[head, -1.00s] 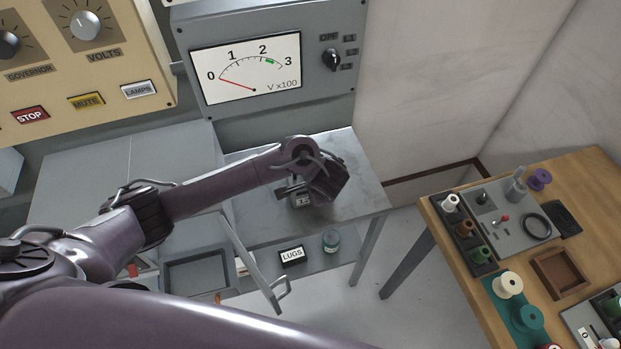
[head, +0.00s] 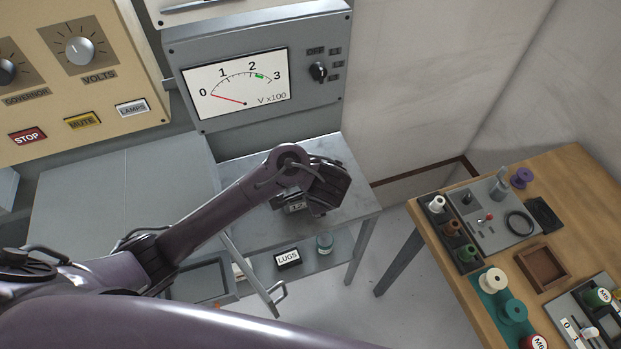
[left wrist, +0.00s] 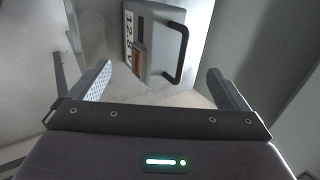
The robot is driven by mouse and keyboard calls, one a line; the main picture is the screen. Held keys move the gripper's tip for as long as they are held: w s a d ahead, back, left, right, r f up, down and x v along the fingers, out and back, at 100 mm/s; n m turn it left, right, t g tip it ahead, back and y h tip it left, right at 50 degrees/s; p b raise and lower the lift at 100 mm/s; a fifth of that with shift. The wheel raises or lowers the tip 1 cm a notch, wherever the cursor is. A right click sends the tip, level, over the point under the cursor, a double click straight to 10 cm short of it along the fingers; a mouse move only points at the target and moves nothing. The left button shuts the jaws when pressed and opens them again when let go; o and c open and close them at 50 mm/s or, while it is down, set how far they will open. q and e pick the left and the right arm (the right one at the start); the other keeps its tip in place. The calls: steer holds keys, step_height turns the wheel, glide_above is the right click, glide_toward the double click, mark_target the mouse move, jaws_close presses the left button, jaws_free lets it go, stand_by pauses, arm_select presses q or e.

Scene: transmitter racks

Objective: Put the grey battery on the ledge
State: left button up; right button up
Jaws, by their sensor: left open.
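The grey battery (left wrist: 155,45) shows in the left wrist view with a 12.8 V label and a black handle on its right side. It lies just beyond my open left gripper (left wrist: 158,78), roughly in line with the gap between the fingers, and nothing is gripped. In the head view the battery (head: 295,206) is small and partly hidden beside my left gripper (head: 318,205), over the grey metal surface (head: 345,165) below the meter. I cannot tell whether this surface is the ledge. My right gripper is not in view.
A voltmeter panel (head: 240,90) stands behind. A lower shelf holds a LUGS box (head: 288,257) and a jar (head: 325,243). An open grey door with a handle (head: 277,292) stands in front. A wooden bench (head: 570,175) with spools and trays is at right.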

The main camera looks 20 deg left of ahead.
arm_select(q)
steer(key=shift+v, duration=1.75)
